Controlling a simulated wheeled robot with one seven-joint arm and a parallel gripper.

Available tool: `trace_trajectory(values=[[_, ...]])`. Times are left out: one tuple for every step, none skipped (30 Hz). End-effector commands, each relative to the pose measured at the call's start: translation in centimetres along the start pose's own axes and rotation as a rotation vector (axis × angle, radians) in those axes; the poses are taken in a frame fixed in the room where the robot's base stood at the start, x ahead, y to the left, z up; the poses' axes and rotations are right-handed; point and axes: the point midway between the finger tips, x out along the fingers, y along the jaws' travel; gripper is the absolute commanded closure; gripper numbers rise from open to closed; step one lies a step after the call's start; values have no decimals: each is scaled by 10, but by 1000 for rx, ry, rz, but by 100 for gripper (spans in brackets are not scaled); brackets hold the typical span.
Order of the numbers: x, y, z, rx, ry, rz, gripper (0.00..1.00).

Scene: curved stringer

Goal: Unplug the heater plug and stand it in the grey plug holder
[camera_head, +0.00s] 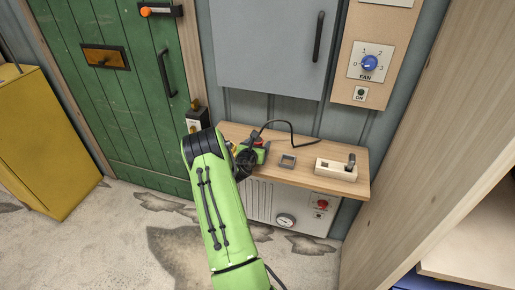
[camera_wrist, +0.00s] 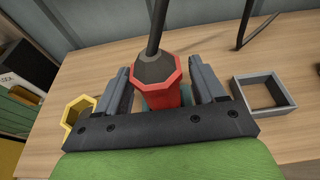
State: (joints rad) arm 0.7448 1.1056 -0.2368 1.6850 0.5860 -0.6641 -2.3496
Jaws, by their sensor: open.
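The red plug (camera_wrist: 160,78) has a dark collar and a black cable rising from its top. In the wrist view it stands between the two fingers of my gripper (camera_wrist: 164,88), which are open with a gap on each side of it. A teal-grey piece shows around its lower part; how the plug joins it is hidden. In the head view my gripper (camera_head: 257,148) is over the left part of the wooden shelf. The grey plug holder (camera_head: 288,161), a square open frame, lies just right of my gripper. It also shows in the wrist view (camera_wrist: 285,106), empty.
A yellow hexagonal ring (camera_wrist: 75,112) stands left of my gripper. A wooden block with a dark knob (camera_head: 334,170) is on the shelf (camera_head: 310,152) farther right. A black cable (camera_head: 291,127) arcs behind. The heater (camera_head: 262,207) is below; a grey cabinet (camera_head: 265,50) hangs above.

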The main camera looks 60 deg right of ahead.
Motion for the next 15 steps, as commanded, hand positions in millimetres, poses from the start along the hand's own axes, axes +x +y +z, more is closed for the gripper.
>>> trace_trajectory(values=[[0, 0, 0, 0, 1, 0, 31], [0, 0, 0, 0, 1, 0, 31], [0, 0, 0, 0, 1, 0, 31], [-1, 0, 0, 0, 1, 0, 31], [-1, 0, 0, 0, 1, 0, 35], [-1, 0, 0, 0, 1, 0, 42], [-1, 0, 0, 0, 1, 0, 46], [-1, 0, 0, 0, 1, 0, 51], [-1, 0, 0, 0, 1, 0, 57], [-1, 0, 0, 0, 1, 0, 62], [-1, 0, 0, 0, 1, 0, 66], [-1, 0, 0, 0, 1, 0, 72], [-1, 0, 0, 0, 1, 0, 77], [-1, 0, 0, 0, 1, 0, 81], [-1, 0, 1, 0, 0, 0, 85]])
